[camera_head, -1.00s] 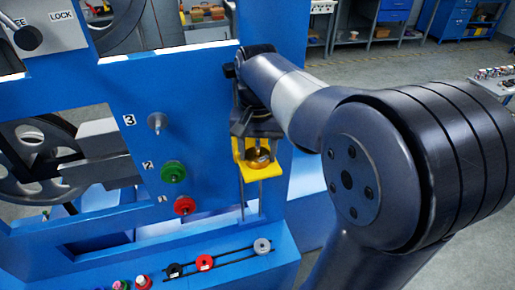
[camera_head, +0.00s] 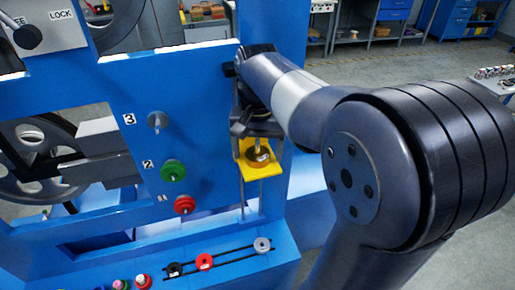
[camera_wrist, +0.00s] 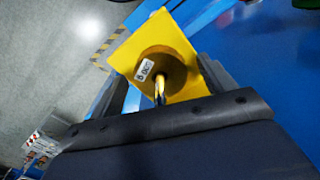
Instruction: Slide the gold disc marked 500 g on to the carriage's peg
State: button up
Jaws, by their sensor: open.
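The gold disc (camera_wrist: 170,68) lies on the yellow carriage (camera_wrist: 125,55) in the wrist view, around the shiny peg (camera_wrist: 159,90). Its white label is turned about and hard to read. In the head view the gold disc (camera_head: 259,154) shows small on the yellow carriage (camera_head: 248,172), partly hidden by my wrist. My gripper (camera_head: 257,133) is just above the carriage. In the wrist view my gripper (camera_wrist: 162,85) is open, with one finger on each side of the disc and peg, and space between the fingers and the disc.
The blue panel holds a bare peg (camera_head: 157,120) marked 3, a green disc (camera_head: 173,171) at 2 and a red disc (camera_head: 184,204) at 1. Below, a slotted rail holds a grey (camera_head: 262,244), a red (camera_head: 204,261) and a black piece (camera_head: 174,269). Vertical rods flank the carriage.

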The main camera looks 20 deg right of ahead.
jog(key=shift+r, duration=0.1)
notch_tip(320, 180, up, 11)
jog(key=shift+f, duration=0.15)
jog(key=shift+f, duration=0.1)
dwell(0.3)
notch_tip(320, 180, down, 11)
jog(key=shift+r, duration=0.25)
jog(key=shift+r, duration=0.15)
dwell(0.5)
